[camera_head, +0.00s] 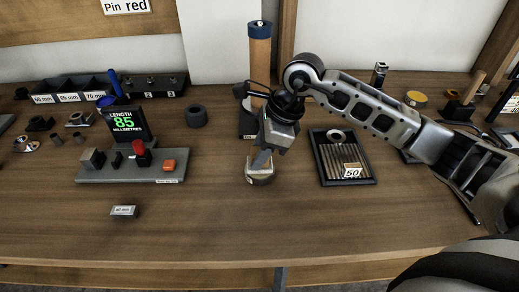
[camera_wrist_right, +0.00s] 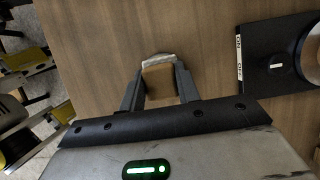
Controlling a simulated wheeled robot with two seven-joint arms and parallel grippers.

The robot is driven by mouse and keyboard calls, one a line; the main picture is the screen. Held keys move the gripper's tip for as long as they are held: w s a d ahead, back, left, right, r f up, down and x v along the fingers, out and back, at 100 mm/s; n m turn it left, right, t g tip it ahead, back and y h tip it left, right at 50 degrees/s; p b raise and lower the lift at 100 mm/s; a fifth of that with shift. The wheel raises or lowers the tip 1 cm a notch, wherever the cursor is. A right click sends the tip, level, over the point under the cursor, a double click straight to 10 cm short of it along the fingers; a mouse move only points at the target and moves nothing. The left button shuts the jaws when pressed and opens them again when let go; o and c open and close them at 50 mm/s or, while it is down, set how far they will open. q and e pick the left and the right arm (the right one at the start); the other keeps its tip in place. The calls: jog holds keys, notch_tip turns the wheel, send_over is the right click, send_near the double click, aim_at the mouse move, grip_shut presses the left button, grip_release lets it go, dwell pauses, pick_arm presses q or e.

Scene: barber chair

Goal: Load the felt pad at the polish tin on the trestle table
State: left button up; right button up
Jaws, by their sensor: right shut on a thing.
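My right gripper (camera_head: 262,160) is low over the middle of the trestle table (camera_head: 210,215), its jaws pointing down. It is shut on a small tan block with a whitish edge, which looks like the felt pad (camera_head: 260,178). In the right wrist view the felt pad (camera_wrist_right: 158,84) sits between the two fingers (camera_wrist_right: 160,88). I cannot tell whether it touches the table. A round, low tin with a yellow top, probably the polish tin (camera_head: 416,98), stands at the back right, apart from the gripper. My left gripper is not in view.
A post on a black base (camera_head: 248,128) stands just behind the gripper; the base also shows in the wrist view (camera_wrist_right: 270,75). A black slotted tray (camera_head: 328,172) marked 50 is to the right. A grey fixture (camera_head: 120,175) with an 85 display is left. The front table strip is mostly clear.

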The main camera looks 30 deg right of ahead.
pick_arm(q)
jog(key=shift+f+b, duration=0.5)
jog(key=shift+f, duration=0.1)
pick_arm(e)
jog(key=shift+f, duration=0.45)
dwell(1.0)
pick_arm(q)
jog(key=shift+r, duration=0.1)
pick_arm(e)
jog(key=shift+r, duration=0.1)
